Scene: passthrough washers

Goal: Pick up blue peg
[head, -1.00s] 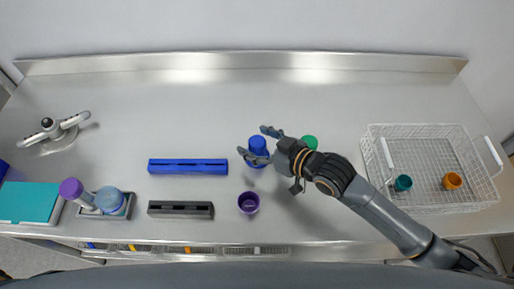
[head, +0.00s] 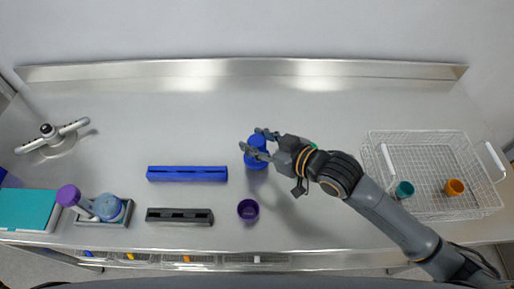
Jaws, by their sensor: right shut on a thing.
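The blue peg (head: 257,142) stands upright on the table near the middle of the head view, with a wider blue part around its lower end. My right gripper (head: 257,145) reaches in from the right, with one finger on each side of the peg's upper part. It is shut on the blue peg. The fingers hide part of the peg. I cannot tell whether the peg is off the table. My left gripper is not in view.
A purple cup (head: 248,210) stands in front of the peg. A blue slotted block (head: 187,174) and a dark slotted block (head: 180,216) lie to the left. A wire basket (head: 440,208) holds teal and orange pieces. A green piece is mostly behind my right arm. The back is clear.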

